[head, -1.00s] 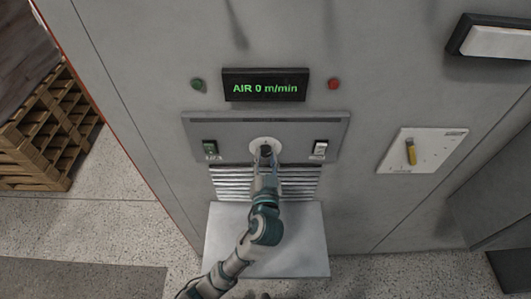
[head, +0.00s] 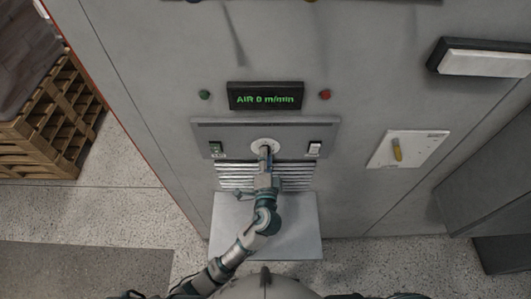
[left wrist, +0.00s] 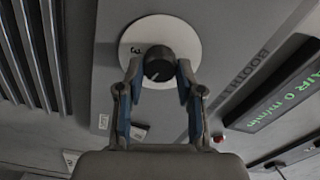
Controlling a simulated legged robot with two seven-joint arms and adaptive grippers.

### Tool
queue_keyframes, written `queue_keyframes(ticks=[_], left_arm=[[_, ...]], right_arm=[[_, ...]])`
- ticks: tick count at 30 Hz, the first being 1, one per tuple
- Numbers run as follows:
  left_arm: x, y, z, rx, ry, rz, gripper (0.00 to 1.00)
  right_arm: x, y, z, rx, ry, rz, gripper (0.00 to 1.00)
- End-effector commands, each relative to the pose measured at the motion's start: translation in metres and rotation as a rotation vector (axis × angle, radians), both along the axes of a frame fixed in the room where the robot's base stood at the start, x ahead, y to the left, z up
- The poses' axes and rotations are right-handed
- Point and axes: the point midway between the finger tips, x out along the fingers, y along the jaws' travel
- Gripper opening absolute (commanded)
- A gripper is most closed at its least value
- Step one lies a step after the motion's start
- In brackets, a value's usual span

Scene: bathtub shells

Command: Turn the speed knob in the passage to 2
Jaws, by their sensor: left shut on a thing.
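The speed knob (left wrist: 158,62) is a dark round knob on a white dial disc (left wrist: 185,36), and a "3" shows on the disc beside it. In the head view the white disc (head: 262,143) sits in the middle of a grey panel strip. My left gripper (head: 265,152) is at the dial and hides most of the knob there. In the left wrist view its two fingers (left wrist: 158,72) are shut on the knob from both sides. The knob's pointer is not clear. The display (head: 265,96) above reads "AIR 0 m/min". My right gripper is not in view.
A vent grille (head: 296,177) and a pale ledge (head: 300,235) are below. A plate with a yellow lever (head: 397,150) is at right.

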Motion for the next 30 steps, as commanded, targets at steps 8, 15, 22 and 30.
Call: queue_keyframes(ticks=[8,15,22,30], left_arm=[[0.0,0.0,-0.005,0.134,0.012,-0.001,0.02],[0.0,-0.001,-0.006,0.178,0.013,-0.002,0.02],[0.0,-0.001,-0.007,0.183,0.013,-0.002,0.02],[-0.001,-0.001,-0.007,0.183,0.012,-0.002,0.59]], right_arm=[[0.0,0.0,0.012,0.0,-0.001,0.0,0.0],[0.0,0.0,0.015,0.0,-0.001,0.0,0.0],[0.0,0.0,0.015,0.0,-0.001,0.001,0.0],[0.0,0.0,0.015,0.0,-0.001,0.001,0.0]])
